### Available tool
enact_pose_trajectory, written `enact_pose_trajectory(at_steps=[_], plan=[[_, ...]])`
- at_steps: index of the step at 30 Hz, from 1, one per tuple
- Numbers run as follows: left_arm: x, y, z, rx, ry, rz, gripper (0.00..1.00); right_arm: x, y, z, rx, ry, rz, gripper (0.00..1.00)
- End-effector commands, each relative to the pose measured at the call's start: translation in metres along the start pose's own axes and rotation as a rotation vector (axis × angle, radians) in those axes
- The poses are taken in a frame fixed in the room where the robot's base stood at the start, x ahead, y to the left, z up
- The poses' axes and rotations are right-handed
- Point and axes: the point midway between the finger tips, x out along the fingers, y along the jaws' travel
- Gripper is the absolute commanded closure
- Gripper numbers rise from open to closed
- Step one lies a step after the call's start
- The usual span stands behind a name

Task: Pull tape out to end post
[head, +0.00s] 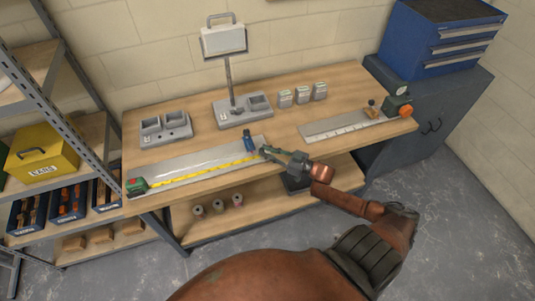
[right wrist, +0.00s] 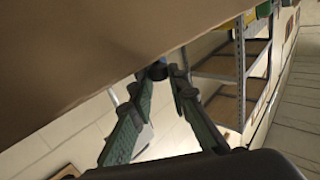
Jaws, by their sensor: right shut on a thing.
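A green tape measure case with a red spot (head: 137,186) sits at the left end of a long grey board (head: 195,163) on the bench. Its yellow tape (head: 205,173) is drawn out along the board's front edge to near the right end. A small blue post (head: 248,142) stands upright near that end, just behind the tape. My right gripper (head: 265,151) is at the tape's right end, beside the post, shut on the tape end. In the right wrist view its fingertips (right wrist: 158,72) meet at a small dark piece. My left gripper is not in view.
A second board (head: 342,127) with another tape measure (head: 397,106) lies at the right. Grey tub blocks (head: 166,130), a stand with a sign (head: 224,40) and several small boxes (head: 302,94) stand at the back. The bench's lower shelf (head: 265,215) holds small rolls.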

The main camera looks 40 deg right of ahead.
Motion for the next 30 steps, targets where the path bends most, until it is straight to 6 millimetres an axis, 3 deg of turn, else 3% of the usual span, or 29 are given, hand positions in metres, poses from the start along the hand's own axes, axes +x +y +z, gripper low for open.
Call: enact_pose_trajectory(at_steps=[8, 9, 17, 25, 30], plan=[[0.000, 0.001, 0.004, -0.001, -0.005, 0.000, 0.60, -0.002, 0.000, 0.003, 0.001, -0.005, 0.001, 1.00], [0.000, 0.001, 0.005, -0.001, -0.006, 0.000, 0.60, -0.002, 0.000, 0.003, 0.001, -0.005, 0.001, 0.83], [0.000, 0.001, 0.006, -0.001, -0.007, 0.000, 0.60, -0.001, 0.000, 0.002, 0.000, -0.003, 0.001, 0.66], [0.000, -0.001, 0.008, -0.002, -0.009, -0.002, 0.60, -0.002, 0.000, 0.001, 0.000, -0.002, 0.001, 0.66], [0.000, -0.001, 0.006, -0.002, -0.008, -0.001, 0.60, -0.017, 0.000, 0.002, 0.000, -0.004, 0.002, 0.66]])
